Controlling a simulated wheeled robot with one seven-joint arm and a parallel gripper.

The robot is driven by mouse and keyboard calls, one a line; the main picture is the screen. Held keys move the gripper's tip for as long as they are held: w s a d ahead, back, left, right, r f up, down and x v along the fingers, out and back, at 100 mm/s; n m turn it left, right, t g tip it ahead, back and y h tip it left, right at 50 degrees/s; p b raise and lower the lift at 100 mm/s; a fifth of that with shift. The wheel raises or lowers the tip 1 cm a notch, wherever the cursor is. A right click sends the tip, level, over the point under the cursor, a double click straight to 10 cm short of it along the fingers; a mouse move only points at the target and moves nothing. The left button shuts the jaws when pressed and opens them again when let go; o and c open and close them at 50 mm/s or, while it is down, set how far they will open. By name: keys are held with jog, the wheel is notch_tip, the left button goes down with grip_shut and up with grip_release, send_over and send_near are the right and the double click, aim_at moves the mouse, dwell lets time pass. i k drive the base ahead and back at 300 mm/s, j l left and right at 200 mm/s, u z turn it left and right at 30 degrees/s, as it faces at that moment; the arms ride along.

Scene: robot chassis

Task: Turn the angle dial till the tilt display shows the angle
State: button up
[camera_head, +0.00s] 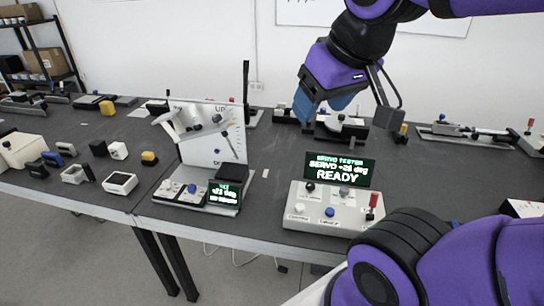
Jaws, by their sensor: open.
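A tilt stand with a white upright panel (213,150) marked "UP" stands left of centre; a white tilted part (190,122) is mounted across it. Its small green-lit display (226,195) shows a degree reading too small to read surely. Knobs, one with a blue top (192,188), sit on its base beside the display. To the right, a white servo tester box (322,215) carries a display (339,170) reading "SERVO", what looks like +25 deg, and "READY". I cannot tell which knob is the angle dial. My gripper (322,103) is open, with blue fingers, above the table behind the tester, touching neither device.
The servo tester has several knobs and a red-topped lever (374,202). Small blocks and boxes lie on the left of the dark table (140,130). More fixtures (468,133) stand along the back right. My arm covers the lower right.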

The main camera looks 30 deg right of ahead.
aim_at(345, 192)
jog(key=l+z, duration=0.1)
jog(key=z, duration=0.35)
jog(key=i+l+z, duration=0.1)
jog(key=z, duration=0.35)
jog(key=i+z, duration=0.15)
jog(key=z, duration=0.35)
jog(key=k+j, duration=0.1)
jog(key=j, duration=0.25)
jog(key=k+j+z, duration=0.1)
jog(key=j, duration=0.3)
